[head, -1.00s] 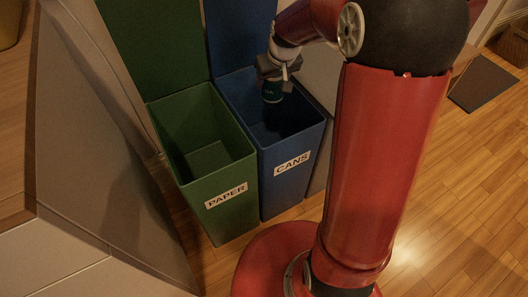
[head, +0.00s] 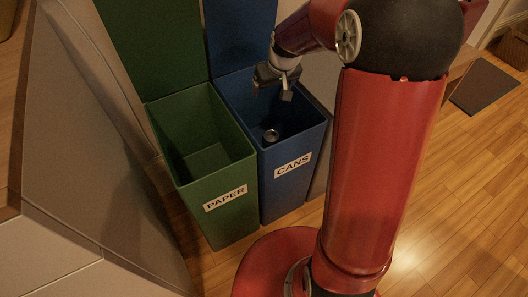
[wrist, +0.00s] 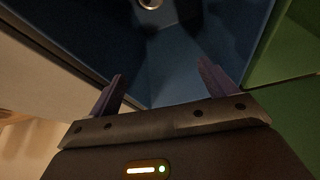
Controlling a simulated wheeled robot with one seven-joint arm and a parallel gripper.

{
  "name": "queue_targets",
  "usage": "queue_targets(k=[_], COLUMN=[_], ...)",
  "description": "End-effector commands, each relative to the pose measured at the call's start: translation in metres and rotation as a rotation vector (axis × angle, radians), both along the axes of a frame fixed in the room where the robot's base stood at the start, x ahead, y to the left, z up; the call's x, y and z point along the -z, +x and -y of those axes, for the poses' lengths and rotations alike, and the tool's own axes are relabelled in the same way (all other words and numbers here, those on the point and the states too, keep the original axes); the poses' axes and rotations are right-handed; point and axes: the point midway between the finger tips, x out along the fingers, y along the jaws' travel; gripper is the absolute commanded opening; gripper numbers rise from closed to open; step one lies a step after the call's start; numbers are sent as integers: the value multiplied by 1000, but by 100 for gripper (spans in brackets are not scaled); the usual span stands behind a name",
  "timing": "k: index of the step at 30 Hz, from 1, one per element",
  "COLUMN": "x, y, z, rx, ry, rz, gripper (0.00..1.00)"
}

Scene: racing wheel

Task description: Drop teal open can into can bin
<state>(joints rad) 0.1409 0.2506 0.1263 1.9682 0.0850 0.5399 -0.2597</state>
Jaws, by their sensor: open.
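The can (head: 271,136) is inside the blue bin labelled CANS (head: 291,165), low in it, with its round end showing. Its teal side is hard to make out in this light. The can also shows at the top edge of the wrist view (wrist: 151,3), cut off by the frame. My gripper (head: 272,92) is above the blue bin's opening, apart from the can. In the wrist view its two fingers (wrist: 160,90) are spread with nothing between them.
A green bin labelled PAPER (head: 222,201) stands directly left of the blue bin. Both bins have raised lids behind them. A pale cabinet side (head: 95,170) is at the left. Wooden floor (head: 455,200) is open at the right.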

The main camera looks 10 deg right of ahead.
Motion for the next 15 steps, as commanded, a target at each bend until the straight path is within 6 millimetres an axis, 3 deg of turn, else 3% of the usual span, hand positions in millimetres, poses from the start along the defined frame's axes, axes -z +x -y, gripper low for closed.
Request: queue_targets(k=[5, 15], x=[-15, -64], y=[-5, -25], z=[1, 5], rx=[1, 1], ry=[-1, 0], rz=[4, 3], gripper=[84, 84])
